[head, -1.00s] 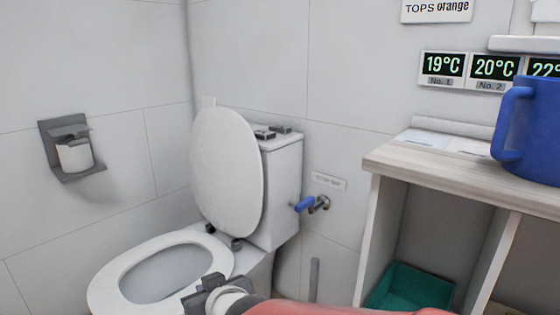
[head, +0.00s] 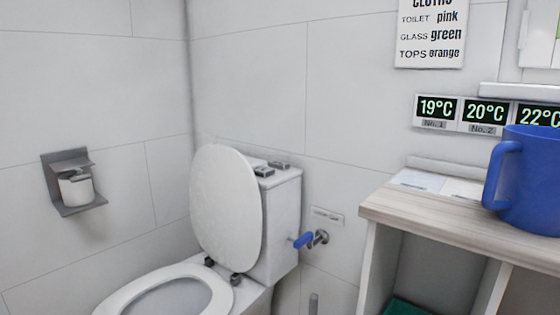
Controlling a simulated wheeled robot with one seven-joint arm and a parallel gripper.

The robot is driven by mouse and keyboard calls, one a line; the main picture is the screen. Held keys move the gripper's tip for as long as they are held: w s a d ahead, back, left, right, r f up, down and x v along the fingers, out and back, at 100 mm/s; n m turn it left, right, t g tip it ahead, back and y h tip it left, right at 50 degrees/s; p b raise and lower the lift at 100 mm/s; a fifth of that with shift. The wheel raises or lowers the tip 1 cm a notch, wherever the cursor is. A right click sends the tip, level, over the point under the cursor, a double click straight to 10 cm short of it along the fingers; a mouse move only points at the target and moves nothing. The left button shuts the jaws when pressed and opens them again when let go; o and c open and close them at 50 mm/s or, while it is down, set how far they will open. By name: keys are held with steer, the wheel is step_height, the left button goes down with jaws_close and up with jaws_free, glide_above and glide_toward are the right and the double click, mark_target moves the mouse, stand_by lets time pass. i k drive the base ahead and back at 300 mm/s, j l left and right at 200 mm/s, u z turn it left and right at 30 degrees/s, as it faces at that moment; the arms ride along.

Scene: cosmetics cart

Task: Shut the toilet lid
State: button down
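The toilet lid (head: 226,208) is white and oval. It stands upright, leaning back against the cistern (head: 284,215). Its dark hinges show at its base. The toilet seat (head: 122,297) is down on the bowl, and the front of the bowl is cut off by the lower edge of the head view. My gripper is not in the picture now.
A wooden-topped shelf unit (head: 440,216) with a blue mug (head: 530,185) stands at the right. A blue-handled valve (head: 304,241) is on the wall beside the cistern. A paper holder (head: 72,182) is on the left wall.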

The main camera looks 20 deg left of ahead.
mark_target(225, 202)
steer(key=j+u, duration=0.1)
steer(key=u, duration=0.3)
steer(key=i+u, duration=0.15)
steer(key=u, duration=0.3)
steer(key=i+j+u, duration=0.1)
steer(key=u, duration=0.3)
